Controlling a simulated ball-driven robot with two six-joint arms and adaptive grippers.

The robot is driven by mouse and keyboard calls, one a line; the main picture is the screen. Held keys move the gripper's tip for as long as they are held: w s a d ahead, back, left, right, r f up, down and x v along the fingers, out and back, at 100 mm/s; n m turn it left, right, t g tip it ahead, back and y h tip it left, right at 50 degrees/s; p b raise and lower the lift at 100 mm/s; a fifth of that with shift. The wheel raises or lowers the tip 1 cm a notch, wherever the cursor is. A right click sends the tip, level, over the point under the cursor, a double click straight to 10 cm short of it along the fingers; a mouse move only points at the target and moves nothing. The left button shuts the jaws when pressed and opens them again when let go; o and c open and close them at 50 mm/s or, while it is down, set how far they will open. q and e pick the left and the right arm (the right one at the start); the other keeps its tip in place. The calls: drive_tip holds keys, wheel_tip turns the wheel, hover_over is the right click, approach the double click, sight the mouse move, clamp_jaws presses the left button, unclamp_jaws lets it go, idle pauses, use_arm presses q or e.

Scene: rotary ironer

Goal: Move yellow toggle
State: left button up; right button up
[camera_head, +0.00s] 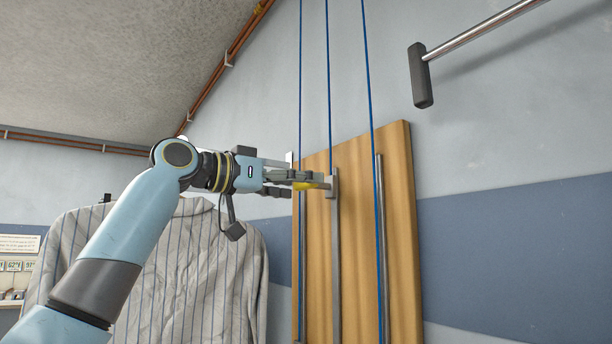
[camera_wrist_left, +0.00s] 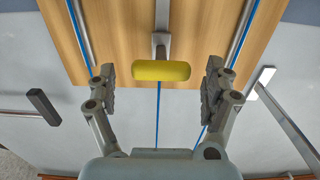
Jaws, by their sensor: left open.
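The yellow toggle (camera_head: 312,185) is a short rounded bar on a grey metal bracket, which rides on the middle rail of the wooden board (camera_head: 395,220). In the left wrist view the toggle (camera_wrist_left: 161,70) lies crosswise between the fingertips of my left gripper (camera_wrist_left: 161,80), with a gap on both sides. My left gripper (camera_head: 298,181) is open and reaches the toggle from the left in the head view, where a finger partly hides it. My right gripper is not in view.
Blue cords (camera_head: 328,80) run up from the board past the rails. A metal bar with a dark end (camera_head: 421,75) juts out at the upper right. A striped shirt (camera_head: 180,270) hangs behind my left arm. Pipes (camera_head: 225,62) run along the ceiling edge.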

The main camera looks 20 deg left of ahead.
use_arm(q)
drive_tip(key=shift+x, duration=1.1)
drive_tip(key=shift+f, duration=0.1)
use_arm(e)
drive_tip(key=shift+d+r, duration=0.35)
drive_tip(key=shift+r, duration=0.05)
use_arm(q)
drive_tip(key=shift+c, duration=0.2)
drive_tip(key=shift+c, duration=1)
drive_tip(key=c, duration=1.5)
drive_tip(key=shift+o, duration=0.2)
wheel_tip(320, 180, down, 35)
drive_tip(key=b, duration=2.1)
drive_tip(key=shift+r, duration=0.2)
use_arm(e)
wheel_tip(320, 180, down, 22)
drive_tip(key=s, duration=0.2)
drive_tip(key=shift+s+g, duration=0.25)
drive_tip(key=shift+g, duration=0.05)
use_arm(q)
drive_tip(key=shift+f, duration=0.1)
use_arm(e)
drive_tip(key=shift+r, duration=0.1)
